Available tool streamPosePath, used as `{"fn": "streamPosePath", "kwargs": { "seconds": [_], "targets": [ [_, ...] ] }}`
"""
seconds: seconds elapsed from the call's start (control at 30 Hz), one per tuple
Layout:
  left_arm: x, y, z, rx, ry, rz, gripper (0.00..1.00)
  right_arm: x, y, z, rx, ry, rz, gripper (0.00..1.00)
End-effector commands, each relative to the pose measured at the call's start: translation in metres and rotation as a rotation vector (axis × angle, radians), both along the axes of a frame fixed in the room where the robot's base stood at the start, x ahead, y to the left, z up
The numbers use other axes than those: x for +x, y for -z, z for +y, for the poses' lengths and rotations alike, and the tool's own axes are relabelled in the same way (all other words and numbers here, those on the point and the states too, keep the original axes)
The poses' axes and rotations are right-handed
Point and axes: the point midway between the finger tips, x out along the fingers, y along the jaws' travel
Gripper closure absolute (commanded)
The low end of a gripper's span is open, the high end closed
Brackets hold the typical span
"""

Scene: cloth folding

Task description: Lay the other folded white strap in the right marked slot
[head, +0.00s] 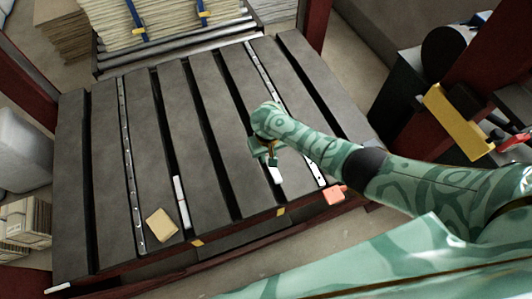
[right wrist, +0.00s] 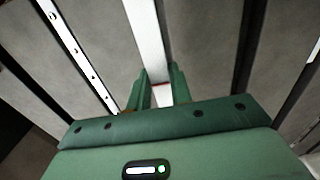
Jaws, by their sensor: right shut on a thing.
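My right gripper (head: 268,156) is low over the slatted table (head: 232,90) and shut on a folded white strap (head: 276,174). In the right wrist view the strap (right wrist: 148,35) runs between the two fingertips (right wrist: 157,90), lengthwise with the slats. It lies over or in the right marked slot, the one with a yellow mark (head: 281,211) on the front edge; I cannot tell whether it rests in it. The other white strap (head: 181,202) lies in the left marked slot, near its yellow mark (head: 196,242). My left gripper is not in view.
A tan block (head: 161,225) lies on the table's front left. A pink-red box (head: 335,194) sits at the front right edge. Perforated metal strips (head: 130,165) run along the table. Stacked boards (head: 170,22) stand behind. The middle slats are clear.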

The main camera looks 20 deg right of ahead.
Motion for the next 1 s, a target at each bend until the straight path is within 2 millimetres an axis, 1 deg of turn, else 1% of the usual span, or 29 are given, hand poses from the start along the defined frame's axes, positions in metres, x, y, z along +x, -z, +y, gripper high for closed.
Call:
{"fn": "streamPosePath", "kwargs": {
  "seconds": [0.03, 0.3, 0.4, 0.5, 0.6, 0.73, 0.9, 1.0],
  "targets": [
    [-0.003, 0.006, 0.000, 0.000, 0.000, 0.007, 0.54, -0.001, 0.009, 0.000, 0.001, 0.000, 0.003, 1.00],
    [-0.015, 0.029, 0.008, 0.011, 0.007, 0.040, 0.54, -0.002, 0.042, 0.000, 0.000, 0.000, 0.006, 1.00],
    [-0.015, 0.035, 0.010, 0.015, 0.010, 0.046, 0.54, -0.002, 0.052, 0.001, 0.001, 0.000, 0.005, 1.00],
    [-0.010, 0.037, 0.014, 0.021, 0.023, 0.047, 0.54, -0.001, 0.059, 0.001, 0.001, 0.000, 0.004, 1.00],
    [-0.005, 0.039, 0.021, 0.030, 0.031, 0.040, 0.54, 0.000, 0.064, 0.001, 0.001, 0.000, 0.002, 1.00],
    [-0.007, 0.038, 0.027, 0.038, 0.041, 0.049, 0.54, 0.000, 0.065, 0.001, 0.001, 0.000, 0.000, 1.00],
    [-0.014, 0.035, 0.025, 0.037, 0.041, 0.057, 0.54, 0.000, 0.064, 0.001, 0.001, 0.000, 0.000, 1.00],
    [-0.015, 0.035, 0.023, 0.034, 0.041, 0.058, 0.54, 0.000, 0.064, 0.001, 0.001, 0.000, 0.000, 1.00]
  ]
}}
